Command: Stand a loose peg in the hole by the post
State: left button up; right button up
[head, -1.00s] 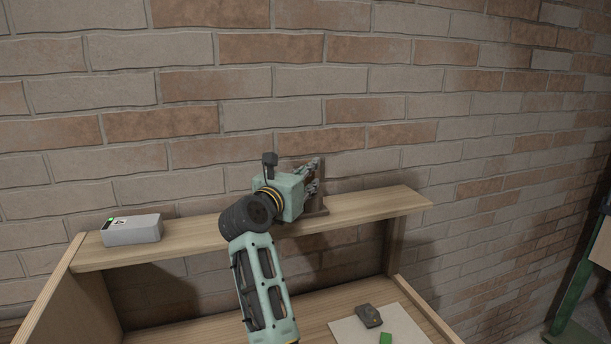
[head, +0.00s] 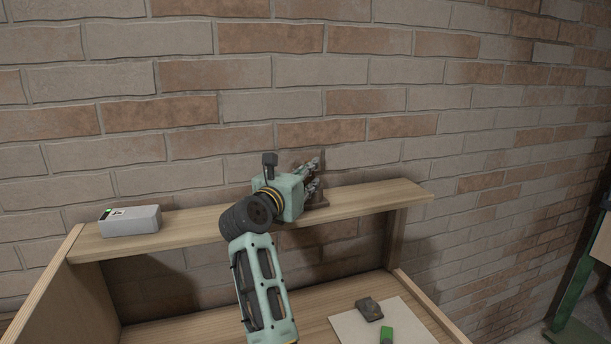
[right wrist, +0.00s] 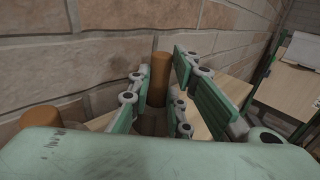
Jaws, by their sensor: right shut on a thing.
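My right gripper (head: 315,175) is at the brown holder (head: 322,203) on the wooden shelf, against the brick wall. In the right wrist view its fingers (right wrist: 160,95) are around an upright brown peg (right wrist: 160,78), and it is shut on this peg. The peg's lower end and the hole are hidden, so I cannot tell whether it is seated. A second brown round piece (right wrist: 40,118) stands to the left in the wrist view, partly behind the gripper body; I cannot tell whether it is the post. My left gripper is out of view.
A grey box (head: 130,221) with a small green light stands at the left of the shelf (head: 190,232). Below, a dark block (head: 369,309) and a green piece (head: 387,334) lie on a pale board (head: 350,328). The shelf right of the holder is clear.

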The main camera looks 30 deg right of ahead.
jog(key=shift+f, duration=0.1)
jog(key=shift+r+p, duration=0.8)
jog(key=shift+r, duration=0.45)
jog(key=shift+f, duration=0.15)
